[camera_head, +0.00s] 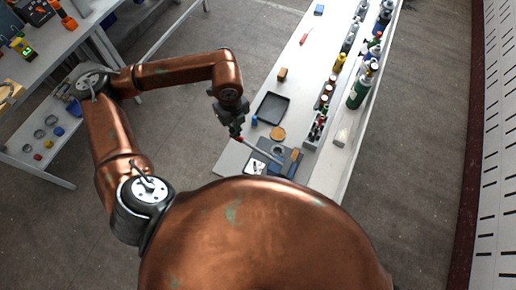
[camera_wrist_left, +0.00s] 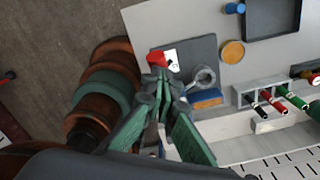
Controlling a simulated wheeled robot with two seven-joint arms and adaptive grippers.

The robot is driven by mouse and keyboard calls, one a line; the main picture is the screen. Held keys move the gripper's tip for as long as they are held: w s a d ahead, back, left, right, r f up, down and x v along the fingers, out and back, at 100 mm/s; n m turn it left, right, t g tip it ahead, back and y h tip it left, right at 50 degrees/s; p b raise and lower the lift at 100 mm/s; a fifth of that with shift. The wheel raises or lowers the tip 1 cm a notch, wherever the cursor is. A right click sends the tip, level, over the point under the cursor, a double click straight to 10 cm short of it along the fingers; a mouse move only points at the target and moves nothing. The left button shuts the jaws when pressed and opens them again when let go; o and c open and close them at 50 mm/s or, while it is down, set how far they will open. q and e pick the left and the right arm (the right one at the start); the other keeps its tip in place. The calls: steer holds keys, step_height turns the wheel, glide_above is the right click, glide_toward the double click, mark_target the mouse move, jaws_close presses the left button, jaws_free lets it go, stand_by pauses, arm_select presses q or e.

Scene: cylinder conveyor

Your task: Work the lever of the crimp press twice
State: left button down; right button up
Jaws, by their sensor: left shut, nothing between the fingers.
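The crimp press is a dark grey base plate (camera_head: 268,158) with a white label, at the near end of the long bench in the head view. Its plate also shows in the left wrist view (camera_wrist_left: 200,48). A lever (camera_head: 262,153) slants up to the left from the press and ends in a red knob (camera_head: 239,139). The knob also shows in the left wrist view (camera_wrist_left: 157,60). My left gripper (camera_head: 237,131) is shut and empty, right at the red knob. I cannot tell whether it touches the knob. My right gripper is out of view.
A black tray (camera_head: 272,108), a blue cylinder (camera_head: 254,120) and a tan disc (camera_head: 277,133) lie beyond the press. A green gas cylinder (camera_head: 358,92) stands farther back. Another table is at the far left.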

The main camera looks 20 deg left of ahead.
arm_select(q)
steer(key=shift+f+b, duration=2.85)
steer(key=shift+f, duration=1.05)
step_height(320, 180, up, 11)
steer(key=p, duration=0.6)
steer(key=shift+r, duration=0.15)
steer(key=shift+d, duration=0.1)
